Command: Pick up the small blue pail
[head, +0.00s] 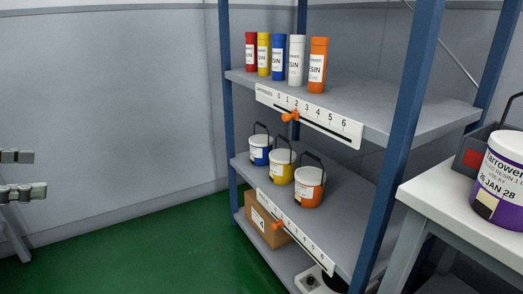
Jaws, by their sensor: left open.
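The small blue pail (260,156) stands upright on the middle shelf (345,192) of the rack, at the left end of a row of three pails. It has a white label and a raised dark handle. A yellow pail (281,173) stands close to its right, and an orange pail (309,192) beyond that. My left gripper (38,173) is at the far left edge of the head view, open and empty, well apart from the rack. My right gripper is out of view.
Several coloured resin tubes (278,57) stand on the upper shelf (400,112). Numbered rails with orange sliders run along the shelf fronts. A cardboard box (262,219) sits below. A white table (450,200) with a large purple-and-white tub (503,172) is at right. Green floor (150,255) is clear.

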